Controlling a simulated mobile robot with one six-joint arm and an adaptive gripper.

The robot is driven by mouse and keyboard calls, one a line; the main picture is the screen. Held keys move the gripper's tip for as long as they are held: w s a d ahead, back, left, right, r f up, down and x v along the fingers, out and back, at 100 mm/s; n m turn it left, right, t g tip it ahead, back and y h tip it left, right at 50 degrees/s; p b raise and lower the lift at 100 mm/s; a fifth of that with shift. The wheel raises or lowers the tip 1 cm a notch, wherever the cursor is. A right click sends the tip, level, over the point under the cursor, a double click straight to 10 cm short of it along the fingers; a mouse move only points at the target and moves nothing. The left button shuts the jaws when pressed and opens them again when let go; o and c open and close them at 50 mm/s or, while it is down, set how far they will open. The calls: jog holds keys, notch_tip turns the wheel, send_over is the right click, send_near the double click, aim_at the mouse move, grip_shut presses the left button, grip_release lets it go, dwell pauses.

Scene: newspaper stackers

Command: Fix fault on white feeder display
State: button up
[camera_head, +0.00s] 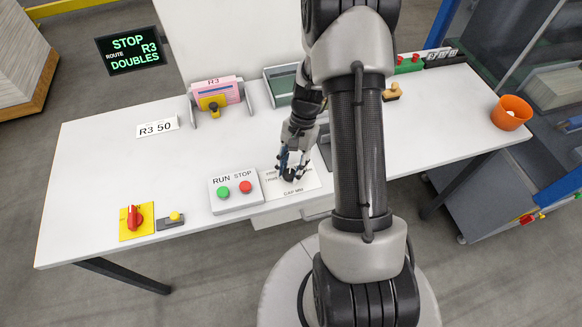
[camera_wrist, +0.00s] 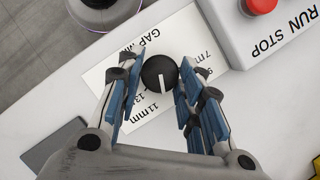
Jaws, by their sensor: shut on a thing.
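A black display (camera_head: 128,50) at the back left reads STOP, ROUTE R3, DOUBLES in green and white letters. My gripper (camera_head: 291,172) is at the front of the white table, over a white plate (camera_head: 313,183) marked GAP MM. In the wrist view, its blue-padded fingers are shut on the round black knob (camera_wrist: 160,73) on that plate (camera_wrist: 118,76). The knob's white pointer line points down in the picture, near the 11mm mark. Other marks include 7mm and 13; some are partly hidden by the fingers. A pink stack labelled R3 (camera_head: 228,92) sits in the feeder at the back.
A white box (camera_head: 236,206) with green RUN and red STOP buttons stands just left of the plate. A red rotary switch (camera_head: 134,218) and a yellow button (camera_head: 174,216) are further left. An R3 50 card (camera_head: 157,127) lies behind. An orange cup (camera_head: 511,112) stands far right.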

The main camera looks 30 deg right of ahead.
jog(key=o, duration=1.1)
jog(key=shift+c, duration=0.2)
jog(key=v, duration=1.2)
jog(key=shift+a, duration=0.1)
